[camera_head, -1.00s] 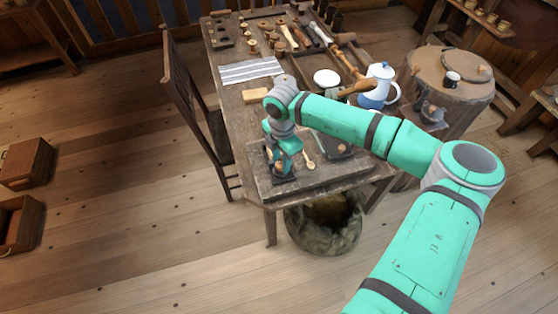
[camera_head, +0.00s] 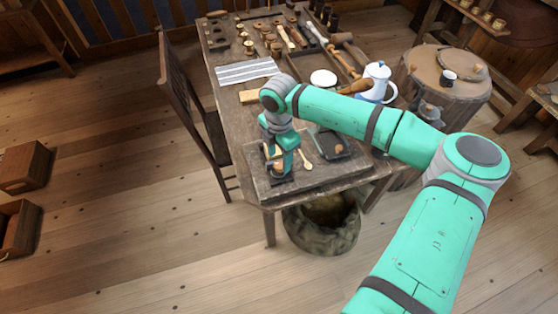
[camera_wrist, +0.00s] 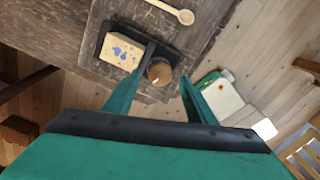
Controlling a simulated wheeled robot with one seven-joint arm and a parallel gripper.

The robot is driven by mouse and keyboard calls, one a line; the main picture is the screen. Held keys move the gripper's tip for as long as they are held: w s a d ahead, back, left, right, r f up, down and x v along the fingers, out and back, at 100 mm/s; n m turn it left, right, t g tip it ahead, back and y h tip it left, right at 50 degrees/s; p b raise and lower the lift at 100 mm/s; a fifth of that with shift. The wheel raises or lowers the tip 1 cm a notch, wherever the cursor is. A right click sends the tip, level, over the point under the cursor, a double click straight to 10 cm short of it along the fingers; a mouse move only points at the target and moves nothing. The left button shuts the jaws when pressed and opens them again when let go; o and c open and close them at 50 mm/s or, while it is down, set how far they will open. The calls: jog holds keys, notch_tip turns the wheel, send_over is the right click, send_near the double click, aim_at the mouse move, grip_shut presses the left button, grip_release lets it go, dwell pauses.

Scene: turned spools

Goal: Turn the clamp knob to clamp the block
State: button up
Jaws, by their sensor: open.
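The block (camera_wrist: 120,52) is pale wood with blue blotches and sits in the dark clamp (camera_wrist: 101,42) in the wrist view. The clamp knob (camera_wrist: 158,72) is a round brown wooden knob at the clamp's end. My gripper (camera_wrist: 167,66) is open, its fingers pointing at the knob. One finger passes close by the knob on the block side, and the other is apart from it on the right. I cannot tell whether the near finger touches it. In the head view my gripper (camera_head: 281,167) is low over the near-left part of the workbench, and it mostly hides the clamp.
A wooden spoon (camera_wrist: 174,11) lies near the clamp. A dark tray (camera_head: 332,146) is right of my gripper on the workbench (camera_head: 235,115). A white-blue pot (camera_head: 376,82) stands farther back, among several tools and spools. A chair (camera_head: 185,100) stands at the left, and a sack (camera_head: 322,226) below.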

aim_at(281, 164)
jog(key=r, duration=0.4)
jog(key=shift+s+d+r, duration=0.1)
jog(key=shift+d+r, duration=0.2)
jog(key=shift+s+a+r, duration=0.1)
jog(key=shift+r, duration=0.4)
jog(key=shift+a, duration=0.2)
